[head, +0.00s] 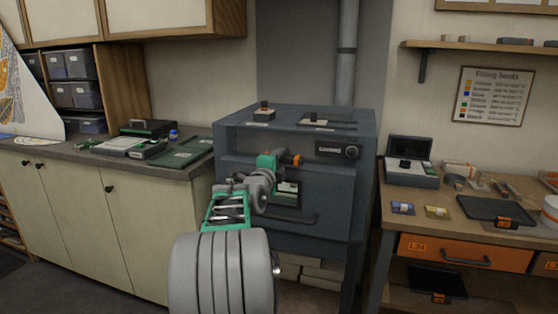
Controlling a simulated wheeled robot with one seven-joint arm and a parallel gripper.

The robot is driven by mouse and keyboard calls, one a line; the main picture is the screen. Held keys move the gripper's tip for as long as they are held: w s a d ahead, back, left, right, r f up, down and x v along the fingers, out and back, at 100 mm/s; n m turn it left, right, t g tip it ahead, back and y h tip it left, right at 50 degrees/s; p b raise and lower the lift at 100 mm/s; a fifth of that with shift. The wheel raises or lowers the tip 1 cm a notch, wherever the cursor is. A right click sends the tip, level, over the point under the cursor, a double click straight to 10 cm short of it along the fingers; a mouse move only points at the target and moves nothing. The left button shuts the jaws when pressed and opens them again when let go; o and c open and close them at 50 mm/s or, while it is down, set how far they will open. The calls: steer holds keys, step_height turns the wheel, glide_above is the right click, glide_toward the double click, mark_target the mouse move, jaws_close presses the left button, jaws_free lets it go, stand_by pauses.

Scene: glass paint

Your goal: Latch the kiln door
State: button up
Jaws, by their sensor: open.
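The kiln (330,195) is a dark blue-grey box in the middle of the head view. Its front door (320,190) looks flush with the body and has a long bar handle (290,219) near its lower edge. A small window on it is partly hidden by my arm. My gripper (279,162) is open, in front of the upper part of the kiln front. A small orange piece (291,160) shows at its tip; I cannot tell whether it is the kiln's latch or whether they touch. A dark control box with a knob (338,150) sits to the right.
A counter with cabinets (75,195) stands at the left, holding trays and boxes. A workbench (520,232) at the right holds tools, dishes and a device (411,174). Small items lie on the kiln top. A flue pipe (347,55) rises behind it.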

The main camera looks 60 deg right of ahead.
steer(key=shift+d, duration=0.2)
steer(key=shift+c, duration=0.5)
jaws_close()
stand_by(0.8)
